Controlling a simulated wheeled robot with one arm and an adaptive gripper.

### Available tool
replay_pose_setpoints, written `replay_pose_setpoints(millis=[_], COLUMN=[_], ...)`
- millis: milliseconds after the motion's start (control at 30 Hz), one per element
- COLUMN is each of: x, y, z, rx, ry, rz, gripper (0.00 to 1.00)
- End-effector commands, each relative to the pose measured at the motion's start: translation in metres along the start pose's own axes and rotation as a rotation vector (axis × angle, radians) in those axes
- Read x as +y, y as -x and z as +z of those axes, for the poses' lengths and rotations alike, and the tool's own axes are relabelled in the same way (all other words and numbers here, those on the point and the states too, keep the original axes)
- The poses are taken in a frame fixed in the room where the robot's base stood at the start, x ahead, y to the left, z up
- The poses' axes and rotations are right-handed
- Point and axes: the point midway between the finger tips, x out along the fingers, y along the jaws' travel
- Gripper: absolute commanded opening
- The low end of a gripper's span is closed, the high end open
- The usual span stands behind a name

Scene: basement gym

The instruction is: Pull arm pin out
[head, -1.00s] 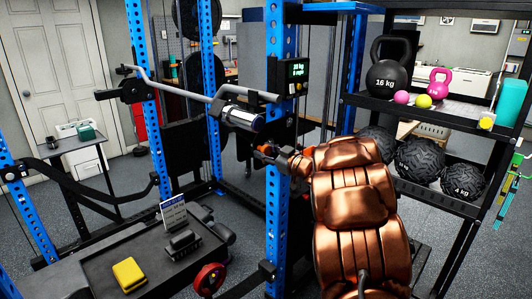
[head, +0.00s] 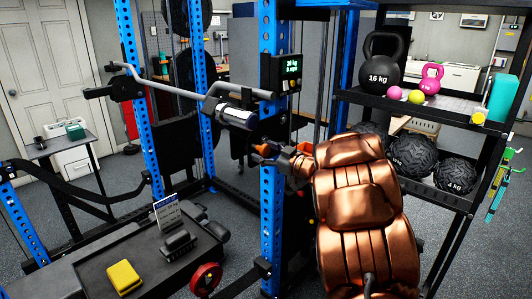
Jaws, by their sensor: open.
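My copper arm reaches away from me to the blue rack upright (head: 272,205). My gripper (head: 268,154) is at the upright, below the small display, with its dark fingers apart. A small orange part shows at the fingers; I cannot tell whether it is the arm pin or part of my gripper. The fingers look close to the upright, but whether they touch anything is unclear. My wrist and arm hide part of this area. A bent grey bar (head: 185,90) with a chrome and black sleeve (head: 234,117) sits above and left of my gripper.
The display box (head: 286,72) is fixed on the upright above my gripper. A black shelf rack (head: 433,100) with kettlebells and balls stands to the right. A bench (head: 135,255) with a yellow block (head: 124,277) and a sign (head: 168,214) lies at lower left.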

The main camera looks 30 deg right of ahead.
Motion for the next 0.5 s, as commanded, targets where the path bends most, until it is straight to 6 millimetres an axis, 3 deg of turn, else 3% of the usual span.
replay_pose_setpoints(millis=[267, 500], x=[0.001, 0.002], y=[0.005, 0.04], z=[0.0, 0.0], rx=[0.0, -0.004], ry=[0.0, 0.002], rz=[0.001, 0.005], gripper=[0.67, 0.67])
